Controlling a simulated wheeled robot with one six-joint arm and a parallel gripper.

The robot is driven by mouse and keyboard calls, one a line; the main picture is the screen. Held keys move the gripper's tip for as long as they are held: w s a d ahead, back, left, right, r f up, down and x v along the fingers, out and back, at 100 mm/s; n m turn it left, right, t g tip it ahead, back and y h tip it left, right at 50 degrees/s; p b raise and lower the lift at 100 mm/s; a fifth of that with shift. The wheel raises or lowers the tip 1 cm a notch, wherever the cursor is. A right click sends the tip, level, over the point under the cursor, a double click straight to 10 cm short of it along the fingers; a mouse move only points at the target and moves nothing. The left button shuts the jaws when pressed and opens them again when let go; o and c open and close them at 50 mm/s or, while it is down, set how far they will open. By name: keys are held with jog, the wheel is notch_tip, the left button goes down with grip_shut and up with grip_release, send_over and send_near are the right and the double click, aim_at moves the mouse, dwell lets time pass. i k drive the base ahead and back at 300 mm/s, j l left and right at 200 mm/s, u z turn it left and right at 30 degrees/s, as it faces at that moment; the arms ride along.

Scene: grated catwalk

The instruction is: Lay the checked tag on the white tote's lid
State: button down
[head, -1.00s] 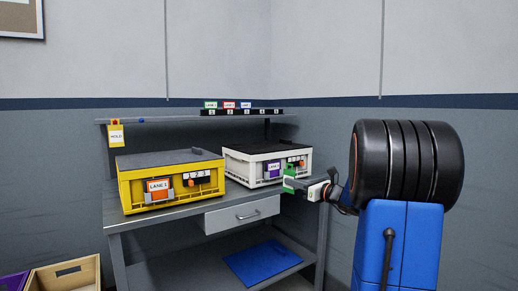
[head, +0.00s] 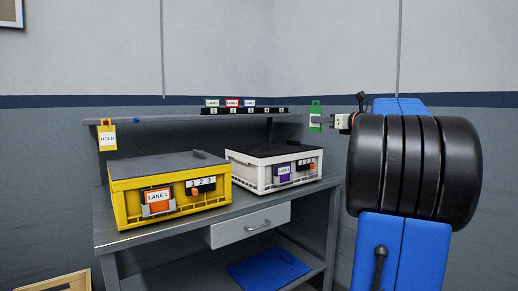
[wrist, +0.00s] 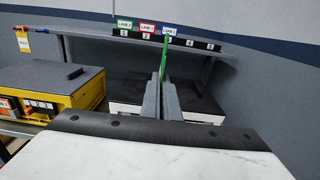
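My gripper (head: 320,121) is raised to the right of the white tote, higher than its lid. It is shut on a thin green tag (head: 316,107); a check mark on it cannot be made out. In the wrist view the tag (wrist: 165,52) stands edge-on between my two close fingers (wrist: 164,88). The white tote (head: 262,177) sits on the bench with a flat dark lid (head: 272,151), apart from the tag. Its front carries a purple-edged lane card (head: 284,173) and an orange knob. In the wrist view my fingers hide the middle of the tote (wrist: 202,117).
A yellow tote (head: 190,206) with a grey lid and a "LANE 1" card stands left of the white one. A shelf (head: 180,122) behind holds lane cards and a numbered rack (head: 245,111). A yellow HOLD tag (head: 107,138) hangs at its left end. A drawer (head: 250,224) is below.

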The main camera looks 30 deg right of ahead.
aim_at(267, 148)
jog(key=i+j, duration=0.1)
jog(key=i, duration=0.95)
